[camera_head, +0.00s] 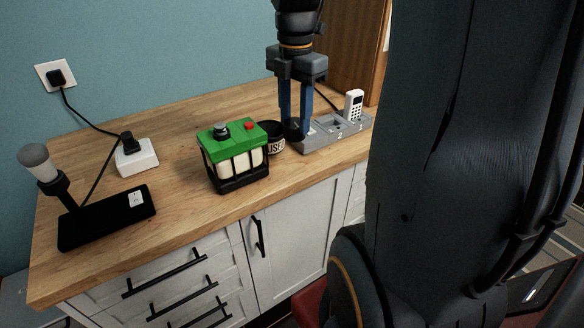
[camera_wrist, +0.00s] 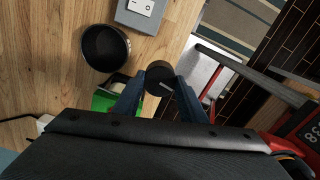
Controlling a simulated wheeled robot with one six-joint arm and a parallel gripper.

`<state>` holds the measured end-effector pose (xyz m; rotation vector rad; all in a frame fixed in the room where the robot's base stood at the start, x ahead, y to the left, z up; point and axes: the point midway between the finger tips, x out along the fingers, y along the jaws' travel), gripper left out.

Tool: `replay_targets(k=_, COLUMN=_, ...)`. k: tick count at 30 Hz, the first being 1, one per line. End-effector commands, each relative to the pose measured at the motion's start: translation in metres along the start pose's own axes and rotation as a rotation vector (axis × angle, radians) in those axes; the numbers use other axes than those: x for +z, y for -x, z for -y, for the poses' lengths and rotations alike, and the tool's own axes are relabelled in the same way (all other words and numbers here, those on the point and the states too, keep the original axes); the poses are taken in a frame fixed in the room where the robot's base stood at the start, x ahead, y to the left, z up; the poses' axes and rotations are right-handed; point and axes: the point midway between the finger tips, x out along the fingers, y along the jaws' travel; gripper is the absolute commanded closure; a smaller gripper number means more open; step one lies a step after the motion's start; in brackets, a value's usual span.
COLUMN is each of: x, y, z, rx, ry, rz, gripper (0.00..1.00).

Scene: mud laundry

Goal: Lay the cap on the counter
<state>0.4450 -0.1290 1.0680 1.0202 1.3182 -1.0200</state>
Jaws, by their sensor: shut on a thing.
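My gripper (camera_head: 295,128) points down over the right part of the wooden counter (camera_head: 100,250). It is shut on a small dark round cap, the cap (camera_head: 293,131), between its blue fingertips. In the wrist view the cap (camera_wrist: 159,78) shows as a black disc with a pale mark, near the counter's edge as seen there. I cannot tell whether its underside touches the counter. A dark open cup with pale lettering, the cup (camera_head: 274,146), stands just left of the cap; its opening shows in the wrist view (camera_wrist: 100,47).
A green-topped caddy (camera_head: 236,175) with pale containers stands left of the cup. A grey numbered tray (camera_head: 338,132) with a white handset (camera_head: 353,104) lies right of my gripper. A black lamp-like device (camera_head: 105,216) and white socket box (camera_head: 136,157) are at left. Counter between is clear.

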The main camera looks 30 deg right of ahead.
Motion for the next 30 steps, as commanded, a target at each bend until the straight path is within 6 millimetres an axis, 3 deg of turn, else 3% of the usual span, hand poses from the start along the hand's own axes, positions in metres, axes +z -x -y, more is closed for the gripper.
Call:
replay_targets(k=18, x=0.0, y=-0.002, z=0.0, rx=0.002, ry=-1.081, rz=0.0, gripper=0.89)
replay_targets(k=24, x=0.0, y=-0.001, z=0.001, rx=0.001, ry=-1.294, rz=-0.001, gripper=0.89)
replay_targets(k=30, x=-0.001, y=-0.012, z=0.002, rx=-0.003, ry=-1.364, rz=0.0, gripper=0.89)
